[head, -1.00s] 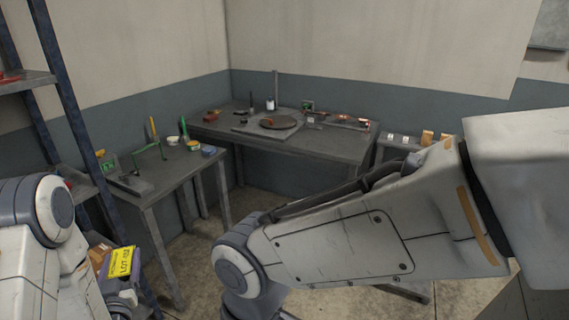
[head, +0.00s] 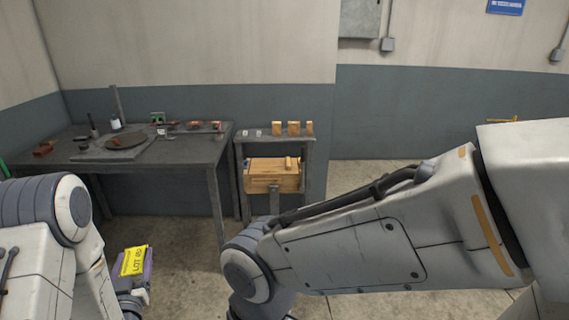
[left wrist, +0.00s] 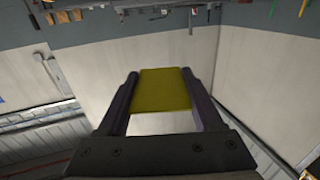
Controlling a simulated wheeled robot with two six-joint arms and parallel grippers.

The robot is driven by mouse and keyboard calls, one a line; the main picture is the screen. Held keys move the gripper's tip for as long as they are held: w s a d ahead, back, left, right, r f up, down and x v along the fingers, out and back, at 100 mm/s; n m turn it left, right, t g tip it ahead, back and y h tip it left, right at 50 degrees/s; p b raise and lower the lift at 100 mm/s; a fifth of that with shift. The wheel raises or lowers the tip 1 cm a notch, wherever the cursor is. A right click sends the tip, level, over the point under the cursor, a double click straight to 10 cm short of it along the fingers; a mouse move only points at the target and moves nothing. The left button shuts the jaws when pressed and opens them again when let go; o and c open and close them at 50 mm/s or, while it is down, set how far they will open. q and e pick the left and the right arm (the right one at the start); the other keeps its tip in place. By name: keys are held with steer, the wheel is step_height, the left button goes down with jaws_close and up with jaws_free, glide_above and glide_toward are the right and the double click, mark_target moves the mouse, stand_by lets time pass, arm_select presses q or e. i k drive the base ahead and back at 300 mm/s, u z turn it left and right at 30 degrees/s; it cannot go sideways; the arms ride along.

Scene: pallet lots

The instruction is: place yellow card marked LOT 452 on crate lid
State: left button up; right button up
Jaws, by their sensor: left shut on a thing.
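The yellow card (head: 134,261) with dark LOT lettering is at the lower left of the head view; its number is too small to read surely. My left gripper (head: 136,276) is shut on it. In the left wrist view the card (left wrist: 162,92) lies between the two dark fingers of the left gripper (left wrist: 162,78). A light wooden crate (head: 268,182) sits on a low shelf of a small stand, well beyond the gripper and to its right. A small wooden piece shows on its top. My right gripper is out of view.
The grey stand (head: 307,141) above the crate holds wooden blocks (head: 293,128). A workbench (head: 190,153) with a round plate (head: 125,141) stands to its left. Bare floor (head: 190,245) lies in front. My right arm crosses the lower right of the head view.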

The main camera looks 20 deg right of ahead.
mark_target(268, 165)
steer(key=z, duration=0.8)
steer(key=i, duration=0.95)
steer(key=z, duration=0.5)
steer(key=i, duration=1.15)
steer(key=u, duration=0.9)
steer(key=i, duration=0.55)
steer(key=u, duration=0.4)
